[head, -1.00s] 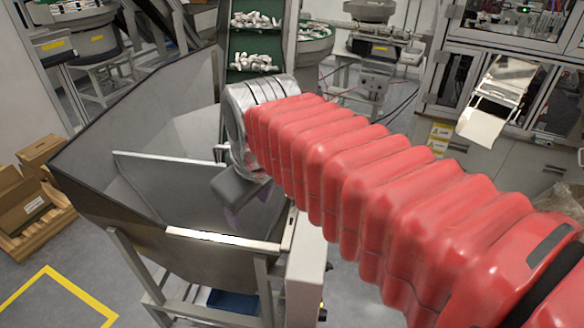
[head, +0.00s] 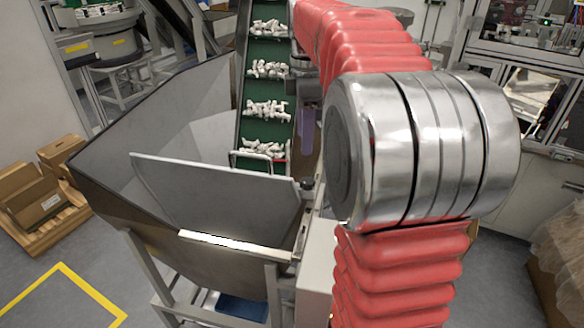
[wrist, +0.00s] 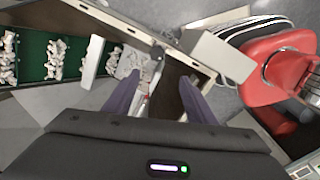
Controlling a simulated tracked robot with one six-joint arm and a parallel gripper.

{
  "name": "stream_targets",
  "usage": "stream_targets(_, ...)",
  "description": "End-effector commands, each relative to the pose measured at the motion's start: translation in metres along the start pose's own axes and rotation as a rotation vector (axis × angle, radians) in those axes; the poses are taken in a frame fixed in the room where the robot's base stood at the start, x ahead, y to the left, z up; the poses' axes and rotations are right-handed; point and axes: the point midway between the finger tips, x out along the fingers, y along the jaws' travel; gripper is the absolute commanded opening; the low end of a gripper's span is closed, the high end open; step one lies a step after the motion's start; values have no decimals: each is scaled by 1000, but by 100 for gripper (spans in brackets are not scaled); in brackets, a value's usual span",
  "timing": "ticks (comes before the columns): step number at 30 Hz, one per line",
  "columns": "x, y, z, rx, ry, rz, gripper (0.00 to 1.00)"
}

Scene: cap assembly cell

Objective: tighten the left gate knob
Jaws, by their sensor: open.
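A small dark knob (head: 307,184) sits at the right end of the grey gate plate (head: 215,188), by the hopper's right wall. A dark round knob also shows in the wrist view (wrist: 157,52), just beyond the fingertips; I cannot tell whether it is the same one. My gripper (wrist: 159,77) is open, its two purple-grey fingers apart with nothing held between them. In the head view one finger (head: 306,130) points down beside the conveyor, above and apart from the knob. My arm hides the gripper's other finger there.
The metal hopper (head: 110,165) stands left of my arm. The green conveyor (head: 265,91) with white parts rises behind it; it is close on the left in the wrist view (wrist: 33,60). Cardboard boxes (head: 38,200) stand on a pallet at far left. The floor at lower left is clear.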

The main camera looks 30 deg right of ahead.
Motion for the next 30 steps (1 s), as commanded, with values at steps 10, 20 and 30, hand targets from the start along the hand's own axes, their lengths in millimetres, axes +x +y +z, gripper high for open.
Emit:
stream_targets(10, 3, 14, 13, -68, 0, -27, 51)
stream_targets(20, 8, 13, 12, -67, 0, -28, 51)
stream_targets(30, 51, 11, 12, -67, 0, -29, 51)
